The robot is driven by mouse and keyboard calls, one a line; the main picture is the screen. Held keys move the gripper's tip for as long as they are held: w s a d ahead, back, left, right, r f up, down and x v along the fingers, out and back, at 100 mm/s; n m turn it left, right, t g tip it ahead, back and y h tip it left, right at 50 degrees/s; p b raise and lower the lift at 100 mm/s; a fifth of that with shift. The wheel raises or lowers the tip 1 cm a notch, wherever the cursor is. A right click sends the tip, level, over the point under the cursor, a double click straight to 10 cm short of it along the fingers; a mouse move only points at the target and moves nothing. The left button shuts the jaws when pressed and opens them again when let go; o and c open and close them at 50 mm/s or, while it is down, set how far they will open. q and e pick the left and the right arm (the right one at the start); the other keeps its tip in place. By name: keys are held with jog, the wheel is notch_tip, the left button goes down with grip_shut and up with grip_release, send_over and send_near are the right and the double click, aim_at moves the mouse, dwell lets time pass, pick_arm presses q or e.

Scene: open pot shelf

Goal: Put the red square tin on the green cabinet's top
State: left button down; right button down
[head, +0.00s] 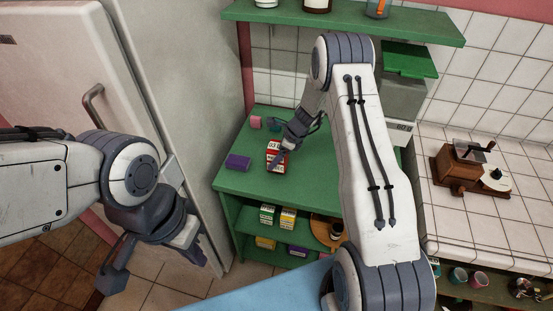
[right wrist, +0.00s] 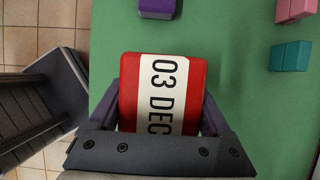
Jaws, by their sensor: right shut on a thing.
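The red square tin (head: 273,148) has a white label and is over the green cabinet's top (head: 255,184), near its middle. In the right wrist view the tin (right wrist: 127,90) sits between the two fingers, its label reading "03 DEC". My right gripper (head: 277,157) is shut on the tin from above. I cannot tell whether the tin's underside touches the green top. My left gripper (head: 155,262) is open and empty, in front of the fridge, well away from the cabinet.
A purple box (head: 238,162) stands left of the tin; pink (head: 256,122) and teal (right wrist: 291,56) blocks stand further back. Several tins (head: 287,218) fill the shelves below. A green wall shelf (head: 340,23) hangs above. A coffee grinder (head: 462,168) stands on the tiled counter.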

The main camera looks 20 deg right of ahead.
jog(key=shift+f, duration=0.95)
jog(key=shift+d+f, duration=0.1)
jog(key=shift+f, duration=0.15)
grip_release()
